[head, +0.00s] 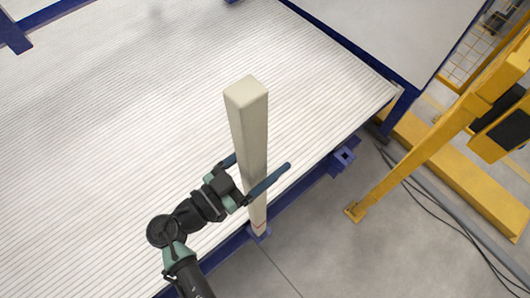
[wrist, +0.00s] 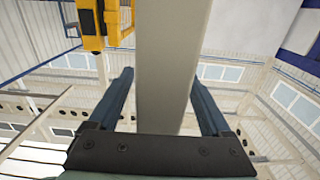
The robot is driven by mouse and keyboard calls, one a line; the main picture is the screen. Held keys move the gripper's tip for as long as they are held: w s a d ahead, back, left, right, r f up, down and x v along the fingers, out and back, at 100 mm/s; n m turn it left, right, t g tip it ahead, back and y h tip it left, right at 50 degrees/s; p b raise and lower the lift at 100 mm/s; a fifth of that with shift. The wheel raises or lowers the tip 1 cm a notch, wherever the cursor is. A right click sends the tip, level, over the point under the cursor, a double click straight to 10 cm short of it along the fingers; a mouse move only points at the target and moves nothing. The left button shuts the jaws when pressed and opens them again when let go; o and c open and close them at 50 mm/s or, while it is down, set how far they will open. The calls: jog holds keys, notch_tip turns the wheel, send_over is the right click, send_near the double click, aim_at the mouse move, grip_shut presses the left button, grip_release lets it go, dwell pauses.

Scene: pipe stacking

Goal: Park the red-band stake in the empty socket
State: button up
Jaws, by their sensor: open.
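A tall beige square stake (head: 248,125) stands close to upright at the platform's front edge. Its foot is at a blue socket (head: 261,236) and looks seated in it. A faint thin reddish line shows low on the stake. My gripper (head: 258,164) is open, with one finger on each side of the stake at about mid-height. In the wrist view the stake (wrist: 172,60) rises between the two spread fingers (wrist: 162,78), with gaps showing on both sides. An empty blue socket (head: 344,156) is on the same edge, to the right and farther back.
The ribbed white platform (head: 90,120) with a blue frame fills the left and middle. A yellow post (head: 420,155) with a foot stands on the grey floor at the right, beside black cables (head: 440,215). The floor in front of the empty socket is clear.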

aim_at(265, 135)
grip_shut()
dwell(0.4)
dwell(1.0)
jog(key=shift+r+p, duration=2.55)
jog(key=shift+r, duration=1.95)
notch_tip(265, 135, up, 12)
jog(key=p, duration=0.6)
jog(key=shift+p, duration=0.3)
